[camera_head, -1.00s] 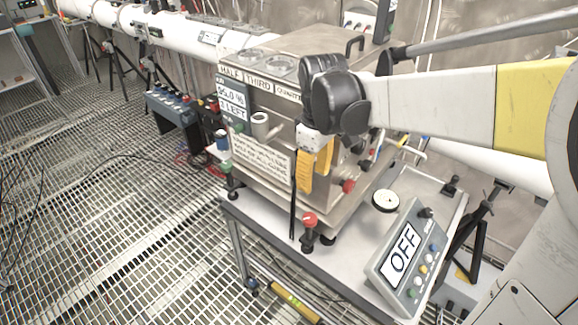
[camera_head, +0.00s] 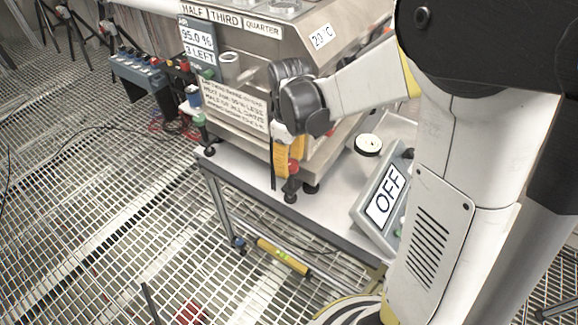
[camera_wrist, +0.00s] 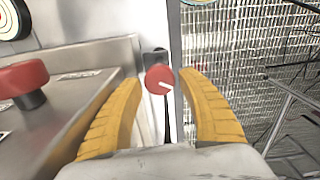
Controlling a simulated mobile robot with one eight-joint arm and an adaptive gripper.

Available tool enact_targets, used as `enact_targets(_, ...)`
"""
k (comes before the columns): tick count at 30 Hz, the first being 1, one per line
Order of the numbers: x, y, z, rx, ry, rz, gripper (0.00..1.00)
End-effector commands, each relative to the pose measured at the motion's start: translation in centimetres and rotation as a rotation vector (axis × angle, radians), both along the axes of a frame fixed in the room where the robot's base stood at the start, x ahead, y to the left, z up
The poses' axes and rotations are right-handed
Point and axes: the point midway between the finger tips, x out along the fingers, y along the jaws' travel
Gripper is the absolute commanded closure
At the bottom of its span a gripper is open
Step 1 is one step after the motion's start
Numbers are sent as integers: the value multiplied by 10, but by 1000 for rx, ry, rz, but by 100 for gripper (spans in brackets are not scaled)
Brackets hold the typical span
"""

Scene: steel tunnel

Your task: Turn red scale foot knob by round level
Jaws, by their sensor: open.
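The red foot knob (camera_wrist: 159,79) with a white pointer mark sits centred ahead between my fingertips in the wrist view, apart from both. In the head view its red top (camera_head: 294,167) is partly hidden by my yellow fingers. Its black base stands at the table's front edge. My gripper (camera_wrist: 162,77) is open and empty, one yellow finger on each side of the knob; it also shows in the head view (camera_head: 286,160). The round level (camera_head: 368,144), a white disc with a dark rim, lies on the table; it is cut off at the top left of the wrist view (camera_wrist: 10,22).
The steel machine box (camera_head: 240,100) stands close behind my gripper. A larger red knob (camera_wrist: 22,78) projects at left in the wrist view. A yellow bar (camera_head: 284,257) lies low in front. Grating floor is open at left.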

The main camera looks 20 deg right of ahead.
Motion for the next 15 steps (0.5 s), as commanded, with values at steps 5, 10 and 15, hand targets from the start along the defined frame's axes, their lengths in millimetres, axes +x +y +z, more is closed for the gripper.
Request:
enact_targets(5,0,0,-5,0,0,0,54)
enact_targets(10,0,0,-5,0,0,0,54)
enact_targets(15,0,0,-5,0,0,0,94)
